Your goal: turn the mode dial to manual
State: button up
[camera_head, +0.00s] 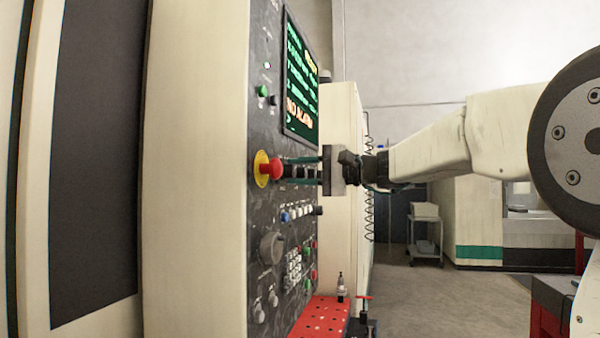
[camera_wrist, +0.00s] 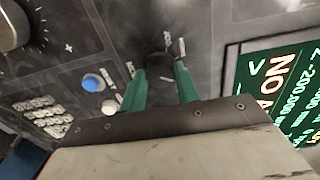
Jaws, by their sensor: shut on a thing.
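The control panel (camera_head: 262,130) of the machine faces right in the head view. My gripper (camera_head: 288,171) reaches it from the right, with its fingers pointing at the panel just right of the red stop button. In the wrist view my gripper (camera_wrist: 159,69) has its two green fingers on either side of the dark mode dial (camera_wrist: 158,60), shut on it. Small white labels surround the dial, too blurred to read. The dial's pointer cannot be made out.
The red stop button (camera_head: 276,169) on its yellow ring (camera_head: 261,169) is close to the fingers. A lit screen (camera_head: 300,80) is above. A row of buttons with a blue one (camera_head: 285,216) and a large grey knob (camera_head: 271,248) are below. A red perforated shelf (camera_head: 322,318) juts out lower down.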

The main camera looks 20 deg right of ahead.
jog(key=shift+n, duration=1)
jog(key=o, duration=1)
jog(key=v, duration=0.8)
